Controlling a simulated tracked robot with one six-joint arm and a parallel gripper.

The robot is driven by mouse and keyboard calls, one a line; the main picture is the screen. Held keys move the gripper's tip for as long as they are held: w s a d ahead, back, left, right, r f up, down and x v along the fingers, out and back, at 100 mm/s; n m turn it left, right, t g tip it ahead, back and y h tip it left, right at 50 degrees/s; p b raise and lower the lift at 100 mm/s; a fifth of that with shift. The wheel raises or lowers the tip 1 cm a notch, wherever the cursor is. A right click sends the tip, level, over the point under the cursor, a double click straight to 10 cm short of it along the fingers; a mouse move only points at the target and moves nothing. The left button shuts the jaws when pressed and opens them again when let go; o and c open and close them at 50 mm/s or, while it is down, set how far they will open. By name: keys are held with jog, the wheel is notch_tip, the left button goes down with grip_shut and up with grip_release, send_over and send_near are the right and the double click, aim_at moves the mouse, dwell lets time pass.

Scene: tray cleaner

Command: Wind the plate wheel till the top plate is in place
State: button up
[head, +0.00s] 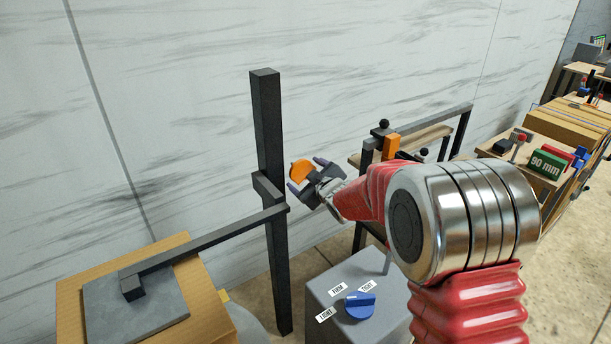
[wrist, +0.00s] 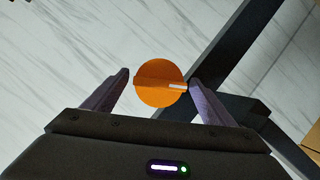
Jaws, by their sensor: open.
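An orange round knob (head: 301,171), which looks like the plate wheel, is beside the dark upright post. In the wrist view the orange knob (wrist: 160,84) shows a raised bar across it with a white mark pointing right. My gripper (wrist: 159,78) is open, with one finger on each side of the knob; the right fingertip is very close to its edge, and I cannot tell if it touches. A grey flat plate (head: 165,318), possibly the top plate, lies on a wooden box at lower left. A dark arm from the post ends in a block over it.
A grey box (head: 330,290) with a blue dial (head: 360,306) and small white labels stands below my arm. A dark-framed stand with an orange block (head: 391,146) is behind my arm.

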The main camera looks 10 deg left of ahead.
jog(key=shift+c, duration=0.4)
jog(key=c, duration=0.9)
jog(key=shift+m+g+y, duration=0.3)
jog(key=shift+m+g, duration=0.2)
jog(key=shift+m, duration=0.4)
jog(key=o, duration=1)
jog(key=shift+d+r, duration=0.1)
